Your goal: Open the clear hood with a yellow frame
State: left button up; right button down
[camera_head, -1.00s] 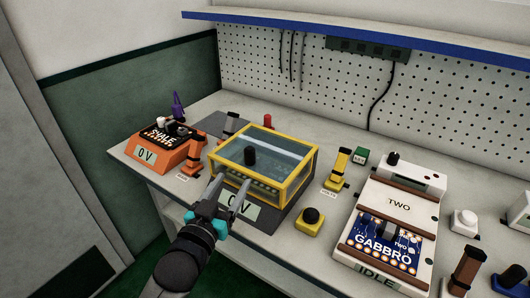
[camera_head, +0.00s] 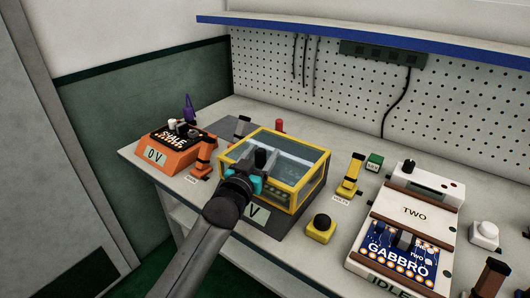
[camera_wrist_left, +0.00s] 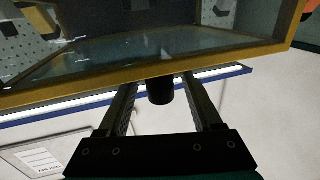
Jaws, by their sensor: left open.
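The clear hood with a yellow frame (camera_head: 319,185) lies shut, its pane flat on top of a box on the bench. A black knob (camera_head: 261,158) stands up from it near the front. My left gripper (camera_head: 255,174) is at the hood's front, close to the knob; the arm hides part of the frame and the label below. In the left wrist view the open fingers (camera_wrist_left: 158,84) stand on either side of the black knob (camera_wrist_left: 160,92), with gaps showing. The yellow frame (camera_wrist_left: 95,88) and pane cross above them there. My right gripper is not in view.
An orange device (camera_head: 173,155) stands left of the hood. A yellow-based black button (camera_head: 321,229) and a yellow lever (camera_head: 350,176) stand to its right, then a white machine (camera_head: 412,217). A blue-edged shelf (camera_head: 380,38) runs above the pegboard.

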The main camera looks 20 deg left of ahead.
pick_arm(q)
jog(key=shift+w+d+b, duration=0.1)
jog(key=shift+w+b, duration=0.2)
jog(key=shift+w, duration=0.95)
jog(key=shift+c, duration=0.3)
grip_shut()
